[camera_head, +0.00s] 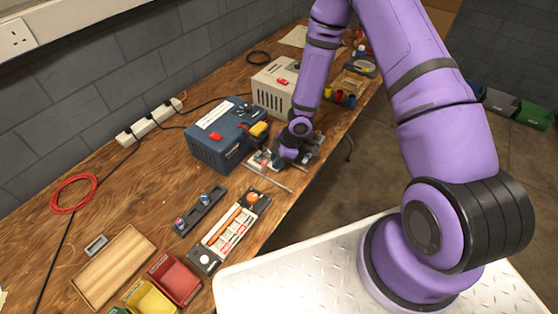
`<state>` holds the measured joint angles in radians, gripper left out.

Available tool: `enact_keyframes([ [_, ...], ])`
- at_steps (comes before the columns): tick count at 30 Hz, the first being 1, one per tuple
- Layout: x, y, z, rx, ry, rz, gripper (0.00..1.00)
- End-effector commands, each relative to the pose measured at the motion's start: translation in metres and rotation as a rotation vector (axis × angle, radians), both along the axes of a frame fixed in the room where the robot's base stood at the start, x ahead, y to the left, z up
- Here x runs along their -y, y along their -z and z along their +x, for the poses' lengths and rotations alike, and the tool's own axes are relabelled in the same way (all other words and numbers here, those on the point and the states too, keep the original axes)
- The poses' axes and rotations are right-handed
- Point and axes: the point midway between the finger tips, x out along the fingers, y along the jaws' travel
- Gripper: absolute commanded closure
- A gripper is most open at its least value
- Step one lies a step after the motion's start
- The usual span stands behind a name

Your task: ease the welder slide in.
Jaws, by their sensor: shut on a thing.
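The blue welder (223,137) stands on the wooden bench. It has a white label and a red switch on top, and a yellow part (259,129) at its right end. My gripper (272,160) is low at the welder's right front, beside its front face. It is shut on what seems to be the welder slide. The fingers and the slide are small and partly hidden by my wrist, so I cannot tell how far in the slide sits.
A beige vented box (273,88) stands behind the welder. A long panel with an orange knob (229,232), a dark holder (199,211), a wooden tray (113,266) and coloured bins (174,279) are nearer. A power strip (150,122) lies along the wall.

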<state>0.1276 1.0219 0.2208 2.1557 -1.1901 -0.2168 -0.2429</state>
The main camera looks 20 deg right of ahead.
Motion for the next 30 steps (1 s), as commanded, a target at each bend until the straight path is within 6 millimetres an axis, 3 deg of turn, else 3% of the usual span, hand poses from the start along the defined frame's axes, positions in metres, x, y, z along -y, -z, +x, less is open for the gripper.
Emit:
enact_keyframes([
  [12,-0.0007,-0.0004,0.0019,0.003,0.0,0.001,1.0],
  [13,-0.0008,-0.0005,0.002,0.004,0.001,0.002,0.73],
  [16,-0.0007,-0.0004,0.002,0.004,0.001,0.002,0.5],
  [30,0.0018,-0.0038,0.0001,0.001,0.001,0.001,0.5],
])
